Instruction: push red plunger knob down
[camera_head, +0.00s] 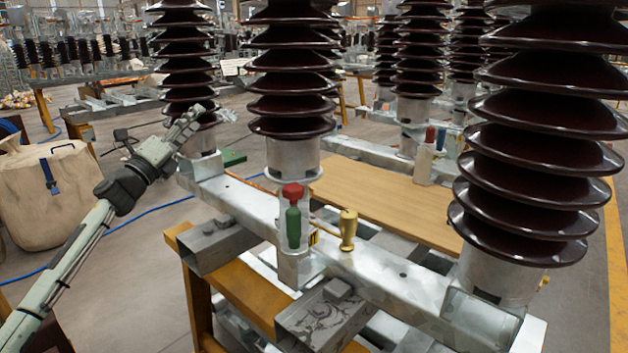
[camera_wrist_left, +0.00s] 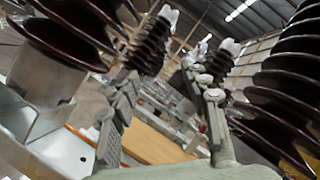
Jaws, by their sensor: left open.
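The red plunger knob (camera_head: 292,191) sits on top of a green cylinder (camera_head: 293,226), upright on the grey metal beam (camera_head: 375,275) in the head view. A brass fitting (camera_head: 348,229) stands just right of it. My left gripper (camera_head: 190,122) is up at the left, near the base of the left insulator, well apart from the knob. In the left wrist view its fingers (camera_wrist_left: 160,125) are spread with nothing between them. The knob cannot be made out in the left wrist view. My right gripper is not in view.
Tall dark ribbed insulators (camera_head: 292,75) stand along the beam behind and beside the knob; a large one (camera_head: 535,150) is at right. A wooden board (camera_head: 390,200) lies behind. A beige sack (camera_head: 48,190) stands at left. The space left of the knob is open.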

